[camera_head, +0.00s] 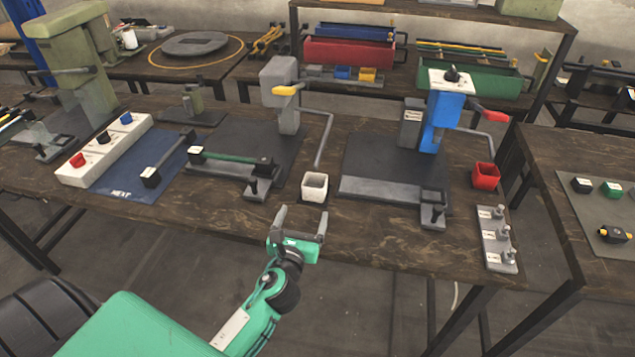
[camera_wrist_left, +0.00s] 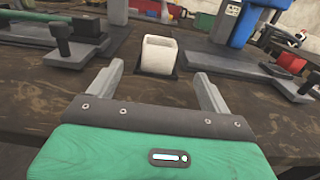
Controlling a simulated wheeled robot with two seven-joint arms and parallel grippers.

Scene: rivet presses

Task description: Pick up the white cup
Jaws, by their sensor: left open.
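The white cup (camera_head: 314,187) is a small square, open-topped cup standing upright near the front edge of the dark wooden table, between the two presses. It also shows in the left wrist view (camera_wrist_left: 158,58), just ahead of my fingers and roughly centred between them. My left gripper (camera_head: 301,222) is open and empty, in front of the cup and apart from it. In the left wrist view the two grey fingertips (camera_wrist_left: 160,76) lie on either side of the line to the cup. My right gripper is not in view.
A grey press (camera_head: 281,90) with a black base stands behind left of the cup, a blue press (camera_head: 440,115) behind right. A red cup (camera_head: 486,176) and a grey peg block (camera_head: 496,240) are at the right. A green-barred fixture (camera_head: 232,163) lies left of the cup.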

